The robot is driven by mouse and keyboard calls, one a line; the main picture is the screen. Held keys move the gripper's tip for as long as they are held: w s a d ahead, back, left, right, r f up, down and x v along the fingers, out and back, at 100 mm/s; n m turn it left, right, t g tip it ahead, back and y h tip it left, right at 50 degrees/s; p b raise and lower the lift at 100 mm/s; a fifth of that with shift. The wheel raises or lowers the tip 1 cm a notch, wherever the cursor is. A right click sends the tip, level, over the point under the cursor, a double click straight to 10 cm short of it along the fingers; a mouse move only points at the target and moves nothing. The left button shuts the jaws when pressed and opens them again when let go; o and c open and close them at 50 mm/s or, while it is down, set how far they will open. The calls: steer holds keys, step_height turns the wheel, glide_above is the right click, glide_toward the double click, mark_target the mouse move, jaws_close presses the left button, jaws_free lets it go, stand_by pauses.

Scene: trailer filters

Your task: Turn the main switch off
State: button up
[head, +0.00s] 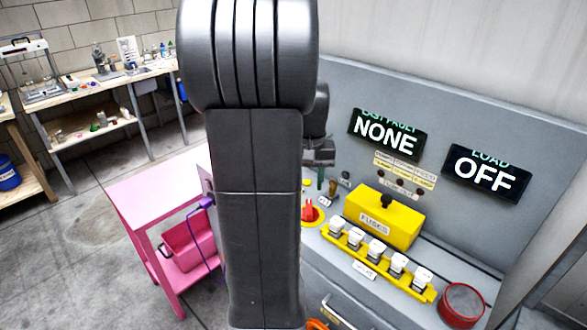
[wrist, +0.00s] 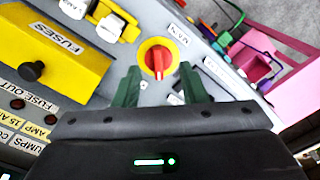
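The main switch (wrist: 157,60) is a red rotary knob on a yellow round plate, beside a label reading MAIN in the wrist view. In the head view the switch (head: 310,212) shows just right of my arm, partly hidden by it. My gripper (wrist: 162,84) is open, with its two green fingers apart on either side of the knob's near end. Whether the fingers touch the knob cannot be told. In the head view the gripper is mostly hidden behind my arm. A display reading LOAD OFF (head: 486,174) is on the panel.
A yellow FUSES box (head: 383,222) with a black knob stands right of the switch. A yellow strip (head: 352,244) holds several white fuses. A red round tin (head: 461,305) sits at the right. The fault display (head: 386,136) reads NONE. A pink cart (head: 150,187) stands left.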

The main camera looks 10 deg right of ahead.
steer(key=w+d+r, duration=0.1)
steer(key=w+d, duration=0.1)
steer(key=w, duration=0.3)
steer(key=f, duration=0.4)
steer(key=f+p, duration=0.1)
steer(key=f, duration=0.4)
steer(key=f+p, duration=0.1)
steer(key=f, duration=0.3)
steer(key=shift+a+f, duration=0.15)
steer(key=shift+a, duration=0.1)
jaws_close()
